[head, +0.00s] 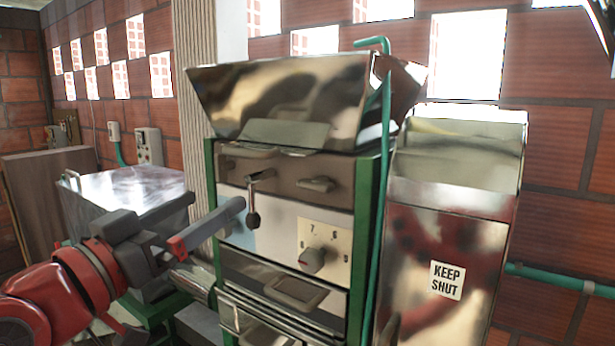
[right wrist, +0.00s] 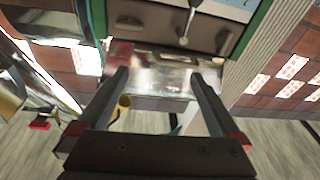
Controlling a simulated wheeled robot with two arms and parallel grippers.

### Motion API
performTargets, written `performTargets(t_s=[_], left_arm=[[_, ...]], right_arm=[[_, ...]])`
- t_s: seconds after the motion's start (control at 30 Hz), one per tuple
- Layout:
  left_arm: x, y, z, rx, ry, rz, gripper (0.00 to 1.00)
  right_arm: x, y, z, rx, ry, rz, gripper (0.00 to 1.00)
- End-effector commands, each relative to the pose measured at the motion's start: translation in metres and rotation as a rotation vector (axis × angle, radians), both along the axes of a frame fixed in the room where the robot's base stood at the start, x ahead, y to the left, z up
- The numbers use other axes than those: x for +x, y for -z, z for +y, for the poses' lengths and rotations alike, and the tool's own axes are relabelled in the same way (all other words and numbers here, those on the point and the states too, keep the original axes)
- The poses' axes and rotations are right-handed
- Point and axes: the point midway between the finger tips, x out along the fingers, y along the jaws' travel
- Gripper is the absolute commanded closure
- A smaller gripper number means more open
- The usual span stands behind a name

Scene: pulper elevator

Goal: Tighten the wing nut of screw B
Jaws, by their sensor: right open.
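No mark for screw B is readable, so I cannot tell which fitting it is. On the brown upper panel of the green-framed machine (head: 285,177) are a dark handle-like fitting on the left (head: 262,176) and another on the right (head: 317,184). A dark lever with a rounded end (head: 253,217) hangs below the left one, and also shows in the right wrist view (right wrist: 184,38). My left gripper is not seen.
A numbered dial (head: 312,260) sits below the panel, with a drawer handle (head: 297,291) under it. A metal hopper (head: 290,95) tops the machine. A green pipe (head: 384,150) and a metal chute marked KEEP SHUT (head: 445,310) stand at right. A metal-topped box (head: 125,185) stands at left.

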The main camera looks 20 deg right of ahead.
Motion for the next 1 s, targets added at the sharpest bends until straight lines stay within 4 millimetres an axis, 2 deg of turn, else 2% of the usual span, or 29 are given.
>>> performTargets(t_s=[0.03, 0.1, 0.2, 0.27, 0.47, 0.8, 1.0], left_arm=[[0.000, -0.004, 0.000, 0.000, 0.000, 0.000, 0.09], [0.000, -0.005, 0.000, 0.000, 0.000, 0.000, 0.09], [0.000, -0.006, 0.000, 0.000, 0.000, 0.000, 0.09], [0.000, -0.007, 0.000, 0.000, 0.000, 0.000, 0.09], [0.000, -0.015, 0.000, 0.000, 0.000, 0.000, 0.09], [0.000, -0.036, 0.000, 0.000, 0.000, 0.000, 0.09], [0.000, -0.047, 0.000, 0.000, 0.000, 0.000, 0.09]], right_arm=[[-0.020, -0.003, -0.006, 0.065, 0.025, 0.007, 0.00], [-0.038, 0.001, -0.014, 0.133, 0.056, 0.021, 0.00], [-0.050, 0.005, -0.021, 0.177, 0.083, 0.029, 0.00], [-0.050, 0.006, -0.026, 0.185, 0.090, 0.031, 0.00], [-0.031, 0.004, -0.051, 0.181, 0.092, 0.027, 0.00], [0.020, 0.002, -0.115, 0.174, 0.091, 0.026, 0.00], [0.042, 0.002, -0.143, 0.177, 0.089, 0.027, 0.00]])
